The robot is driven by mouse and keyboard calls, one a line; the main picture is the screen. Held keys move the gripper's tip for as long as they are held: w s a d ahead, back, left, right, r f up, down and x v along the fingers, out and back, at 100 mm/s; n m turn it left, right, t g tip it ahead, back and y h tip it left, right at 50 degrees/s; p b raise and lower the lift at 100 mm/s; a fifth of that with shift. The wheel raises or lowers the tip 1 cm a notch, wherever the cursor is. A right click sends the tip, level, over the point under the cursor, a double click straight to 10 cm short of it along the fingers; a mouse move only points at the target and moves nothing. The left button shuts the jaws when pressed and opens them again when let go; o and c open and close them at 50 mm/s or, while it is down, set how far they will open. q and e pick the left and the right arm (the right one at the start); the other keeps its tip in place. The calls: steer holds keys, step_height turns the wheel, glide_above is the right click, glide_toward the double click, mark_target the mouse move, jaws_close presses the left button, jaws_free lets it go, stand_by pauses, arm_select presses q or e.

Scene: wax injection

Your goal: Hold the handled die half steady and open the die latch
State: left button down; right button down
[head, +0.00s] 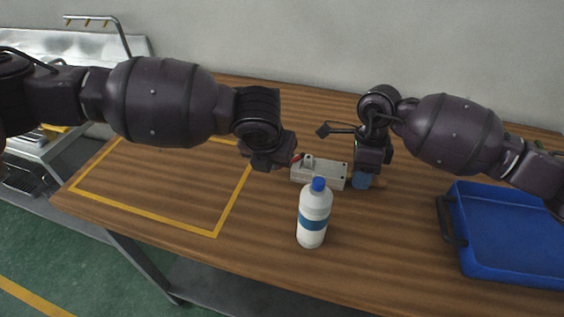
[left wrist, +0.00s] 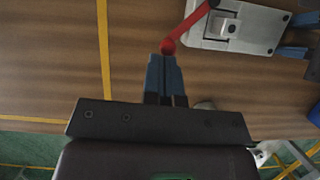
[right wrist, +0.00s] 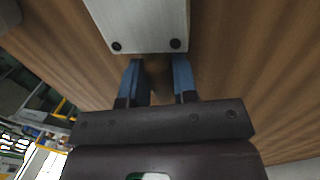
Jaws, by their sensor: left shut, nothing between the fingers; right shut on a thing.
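The grey die (head: 318,173) lies flat on the wooden table. Its red latch (left wrist: 188,24) sticks out at an angle from the die's left end, with a round red knob at its tip. My left gripper (left wrist: 163,58) is shut and empty, its blue fingertips right at that knob; I cannot tell if they touch. In the head view its fingers are hidden behind its body. My right gripper (head: 362,180) is at the die's right end, its blue fingers shut on the brown handle (right wrist: 158,80), which is partly hidden between them.
A white bottle (head: 313,221) with a blue cap and band stands just in front of the die. A blue tray (head: 477,190) sits at the right. A yellow taped outline (head: 226,213) marks clear table at the left. A wall is behind.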

arm_select(q)
steer(key=shift+w+a+m+h, duration=0.4)
steer(key=shift+w+a+m, duration=0.25)
steer(key=shift+w+m, duration=0.4)
steer(key=shift+w+a+m, duration=0.25)
steer(key=shift+w+a, duration=0.05)
steer(key=shift+w, duration=0.55)
steer(key=shift+d, duration=0.1)
steer(key=shift+s+d, duration=0.1)
steer(key=shift+d, duration=0.65)
steer(key=w+v, duration=0.1)
steer(key=v, duration=0.9)
steer(key=shift+a+r, duration=0.15)
steer(key=shift+a, duration=0.25)
